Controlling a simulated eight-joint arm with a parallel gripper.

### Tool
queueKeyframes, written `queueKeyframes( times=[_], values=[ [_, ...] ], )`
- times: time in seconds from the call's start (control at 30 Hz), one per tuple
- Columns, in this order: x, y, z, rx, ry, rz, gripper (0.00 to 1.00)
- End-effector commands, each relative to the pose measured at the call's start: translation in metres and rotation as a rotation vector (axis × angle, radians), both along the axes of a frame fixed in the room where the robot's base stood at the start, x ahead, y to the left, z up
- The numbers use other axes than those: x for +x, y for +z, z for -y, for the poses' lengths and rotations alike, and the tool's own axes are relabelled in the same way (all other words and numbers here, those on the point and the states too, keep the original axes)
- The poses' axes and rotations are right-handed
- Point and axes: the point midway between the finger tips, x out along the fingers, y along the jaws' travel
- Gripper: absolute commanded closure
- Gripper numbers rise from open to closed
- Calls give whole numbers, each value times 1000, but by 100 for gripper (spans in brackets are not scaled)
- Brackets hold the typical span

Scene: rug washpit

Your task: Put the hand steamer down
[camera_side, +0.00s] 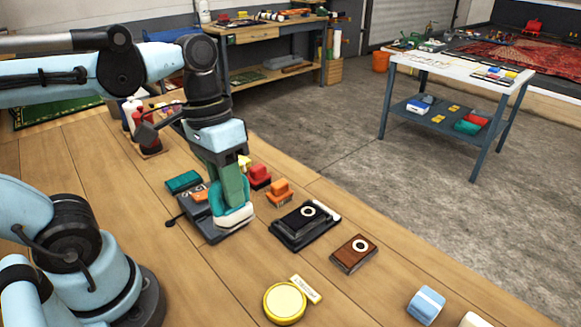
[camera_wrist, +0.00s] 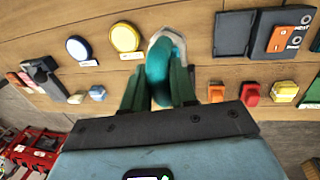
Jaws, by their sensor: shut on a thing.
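The hand steamer is teal with a pale rim or plate at its base; it shows in the side view (camera_side: 234,217) and at the top centre of the wrist view (camera_wrist: 166,58). My gripper (camera_side: 233,196) points down, shut on the steamer's teal body. In the wrist view its two dark green fingers (camera_wrist: 158,72) stand on either side of it. In the side view the steamer overlaps a dark flat tray (camera_side: 204,232); I cannot tell whether it touches the tray or the bench. The fingers hide part of it.
Red (camera_side: 260,176) and orange (camera_side: 279,191) blocks, a black device (camera_side: 305,224), a brown box (camera_side: 354,253) and a yellow disc (camera_side: 284,302) stand nearby. Bare bench (camera_side: 235,275) shows in front of the tray.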

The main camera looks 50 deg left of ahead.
Motion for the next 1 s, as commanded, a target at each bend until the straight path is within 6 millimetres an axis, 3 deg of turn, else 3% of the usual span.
queueKeyframes(
  times=[0.17,0.6,0.8,1.0],
  values=[
    [3,-11,-16,0,8,0,100],
    [24,-58,-93,0,7,0,100],
    [28,-69,-110,0,3,-1,100],
    [29,-77,-113,0,0,0,100]
  ],
)
